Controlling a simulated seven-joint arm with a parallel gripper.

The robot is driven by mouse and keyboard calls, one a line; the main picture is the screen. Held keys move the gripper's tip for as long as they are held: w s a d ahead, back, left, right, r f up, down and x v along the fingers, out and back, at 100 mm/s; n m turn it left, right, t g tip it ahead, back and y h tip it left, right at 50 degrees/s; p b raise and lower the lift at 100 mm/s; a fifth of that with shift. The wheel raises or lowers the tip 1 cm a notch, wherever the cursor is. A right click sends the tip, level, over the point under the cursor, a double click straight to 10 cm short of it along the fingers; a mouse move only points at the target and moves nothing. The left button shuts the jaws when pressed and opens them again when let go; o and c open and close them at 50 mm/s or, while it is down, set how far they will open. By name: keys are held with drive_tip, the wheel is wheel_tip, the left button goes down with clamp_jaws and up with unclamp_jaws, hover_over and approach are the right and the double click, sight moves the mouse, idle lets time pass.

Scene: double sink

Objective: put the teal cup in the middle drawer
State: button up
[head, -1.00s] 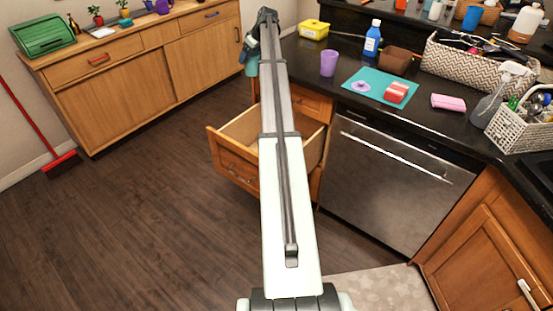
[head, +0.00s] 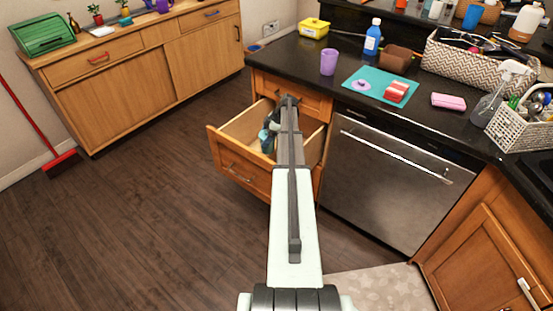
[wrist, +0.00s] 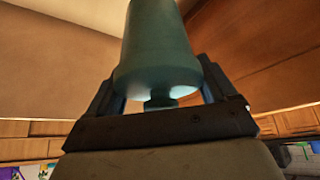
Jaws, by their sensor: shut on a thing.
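The middle drawer (head: 240,177) stands pulled out below the counter in the head view; its light wooden inside shows to the left of my arm. My gripper (head: 270,138) is low at the drawer's opening, partly hidden by my arm. In the wrist view my gripper (wrist: 160,108) is shut on the teal cup (wrist: 158,50), which fills the upper middle of the picture. Wooden panels rise close on both sides of the cup there. The cup is mostly hidden in the head view, and I cannot tell whether it touches the drawer bottom.
A closed drawer front (head: 305,98) sits just above the open drawer. The dark counter (head: 300,75) above holds a purple cup (head: 328,61), a teal mat (head: 362,76) and a patterned basket (head: 455,66). A dishwasher (head: 385,180) stands to the right.

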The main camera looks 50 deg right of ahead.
sight(267, 151)
drive_tip(key=shift+s+a+f+n, duration=0.15)
drive_tip(key=shift+s+a+f, duration=0.25)
drive_tip(key=shift+s+f, duration=0.15)
drive_tip(key=shift+s+a+f+n, duration=0.15)
drive_tip(key=shift+s+a+f, duration=0.25)
drive_tip(key=shift+f, duration=0.25)
drive_tip(key=shift+s+a+f, duration=0.2)
drive_tip(key=shift+s+f, duration=0.05)
drive_tip(key=shift+f, duration=5.05)
drive_tip(key=shift+f, duration=0.1)
drive_tip(key=o, duration=0.8)
drive_tip(key=shift+o, duration=0.2)
drive_tip(key=v, duration=0.7)
drive_tip(key=shift+d+r, duration=0.25)
drive_tip(key=shift+r, duration=0.05)
drive_tip(key=shift+w, duration=0.1)
